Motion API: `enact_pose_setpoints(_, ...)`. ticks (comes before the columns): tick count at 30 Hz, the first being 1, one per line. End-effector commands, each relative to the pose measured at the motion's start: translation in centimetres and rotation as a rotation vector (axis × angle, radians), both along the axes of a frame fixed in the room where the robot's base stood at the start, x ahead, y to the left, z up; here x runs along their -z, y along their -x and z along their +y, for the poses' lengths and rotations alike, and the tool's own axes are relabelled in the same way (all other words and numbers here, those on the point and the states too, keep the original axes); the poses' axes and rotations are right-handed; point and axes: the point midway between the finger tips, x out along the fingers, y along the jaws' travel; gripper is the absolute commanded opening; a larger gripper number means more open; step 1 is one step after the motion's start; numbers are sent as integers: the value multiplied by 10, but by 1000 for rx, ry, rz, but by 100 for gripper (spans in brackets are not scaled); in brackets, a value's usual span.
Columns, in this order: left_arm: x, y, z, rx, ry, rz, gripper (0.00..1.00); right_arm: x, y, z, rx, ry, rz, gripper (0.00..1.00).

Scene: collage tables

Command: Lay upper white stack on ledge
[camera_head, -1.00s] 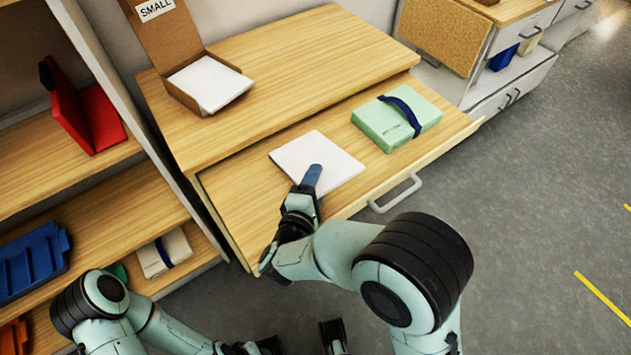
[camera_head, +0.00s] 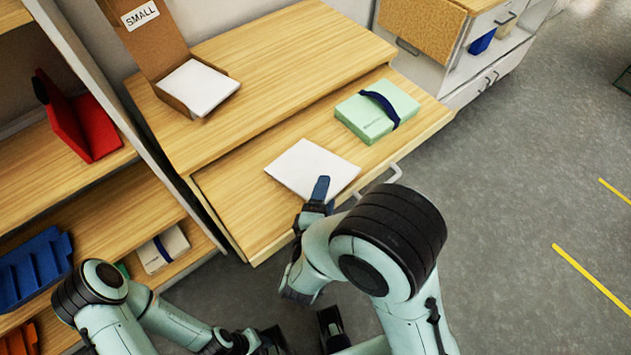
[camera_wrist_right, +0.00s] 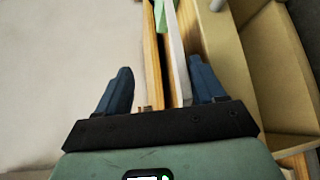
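One white stack (camera_head: 195,86) lies in the open cardboard box marked SMALL on the upper tabletop. Another white stack (camera_head: 305,165) lies flat on the lower pulled-out wooden ledge (camera_head: 240,205). My right gripper (camera_head: 321,190) is at the near edge of this lower stack, one blue finger showing over its corner. In the right wrist view, its two blue fingers (camera_wrist_right: 158,88) stand apart with nothing clamped between them; a pale edge (camera_wrist_right: 176,50) runs near the right finger. My left gripper (camera_head: 303,332) is at the bottom of the head view, away from both stacks, its dark fingers apart.
A green box with a dark blue strap (camera_head: 377,110) sits right of the lower stack on the ledge. A handle (camera_head: 385,180) sticks out from the ledge front. Shelves at left hold a red item (camera_head: 83,122) and a blue bin (camera_head: 33,268). Open floor lies at right.

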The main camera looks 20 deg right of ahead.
Motion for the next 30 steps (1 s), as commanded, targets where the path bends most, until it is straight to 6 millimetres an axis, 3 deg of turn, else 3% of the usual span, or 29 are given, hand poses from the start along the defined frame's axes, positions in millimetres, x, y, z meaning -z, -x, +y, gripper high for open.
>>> enact_pose_setpoints(12,-1,1,0,0,0,2,43,-2,7,-2,0,-2,-2,68)
enact_pose_setpoints(23,48,11,0,0,0,19,43,-16,16,-6,0,-11,-4,68)
enact_pose_setpoints(30,48,10,0,1,0,18,43,-50,29,-10,-1,-7,-4,68)
